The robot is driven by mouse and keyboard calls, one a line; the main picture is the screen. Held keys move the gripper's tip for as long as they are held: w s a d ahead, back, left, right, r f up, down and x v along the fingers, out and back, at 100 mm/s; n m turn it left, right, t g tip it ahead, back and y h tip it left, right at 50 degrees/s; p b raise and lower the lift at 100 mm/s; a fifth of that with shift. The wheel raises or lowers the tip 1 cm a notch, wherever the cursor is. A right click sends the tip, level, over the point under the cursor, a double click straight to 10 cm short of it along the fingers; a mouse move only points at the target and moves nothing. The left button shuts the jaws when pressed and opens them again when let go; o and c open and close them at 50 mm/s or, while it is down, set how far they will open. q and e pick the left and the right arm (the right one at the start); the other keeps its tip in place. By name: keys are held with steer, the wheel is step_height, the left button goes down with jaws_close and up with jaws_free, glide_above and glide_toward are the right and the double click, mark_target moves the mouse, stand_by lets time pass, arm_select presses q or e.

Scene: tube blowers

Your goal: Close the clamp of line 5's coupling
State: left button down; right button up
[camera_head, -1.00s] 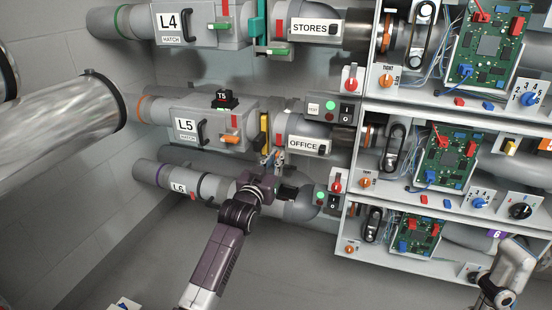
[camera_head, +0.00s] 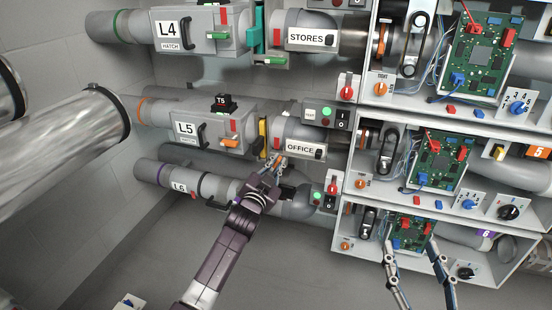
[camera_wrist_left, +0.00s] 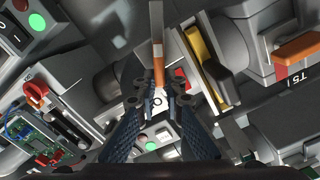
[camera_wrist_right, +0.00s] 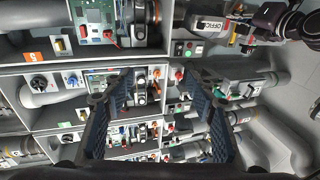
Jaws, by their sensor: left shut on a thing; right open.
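Line 5's pipe carries the L5 hatch box (camera_head: 212,127), a yellow plate (camera_head: 263,137) and the pipe labelled OFFICE (camera_head: 300,148). My left gripper (camera_head: 277,162) is below the joint between the yellow plate and the OFFICE pipe. In the left wrist view its fingers (camera_wrist_left: 158,95) are shut on a narrow pale lever with an orange band (camera_wrist_left: 157,45), beside the yellow plate (camera_wrist_left: 205,62). Whether this lever is the coupling's clamp I cannot tell for sure. My right gripper (camera_head: 411,243) is open and empty in front of the lowest bay; its spread fingers show in the right wrist view (camera_wrist_right: 160,88).
Line 4's pipe (camera_head: 122,27) runs above and line 6's pipe (camera_head: 158,176) below. Shelves with circuit boards (camera_head: 440,160), knobs and switches stand at the right. A large metal duct (camera_head: 60,135) fills the left edge. The floor in front is clear.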

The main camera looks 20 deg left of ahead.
arm_select(q)
steer(key=shift+d+f+m+p, duration=0.1)
steer(key=shift+d+f+m, duration=0.2)
steer(key=shift+m, duration=1.75)
steer(key=shift+d+f+m+p, duration=0.15)
steer(key=shift+f+m, duration=0.2)
steer(key=shift+m, duration=1.75)
steer(key=shift+d+f+m+p, duration=0.1)
steer(key=shift+f+m, duration=0.25)
steer(key=shift+m, duration=1.7)
arm_select(e)
step_height(320, 180, down, 6)
steer(key=d+g+h, duration=0.1)
steer(key=g, duration=0.2)
steer(key=shift+s, duration=0.4)
arm_select(q)
steer(key=c, duration=2)
jaws_free()
arm_select(e)
steer(key=shift+w, duration=0.1)
arm_select(q)
steer(key=s, duration=1.2)
steer(key=shift+a, duration=0.2)
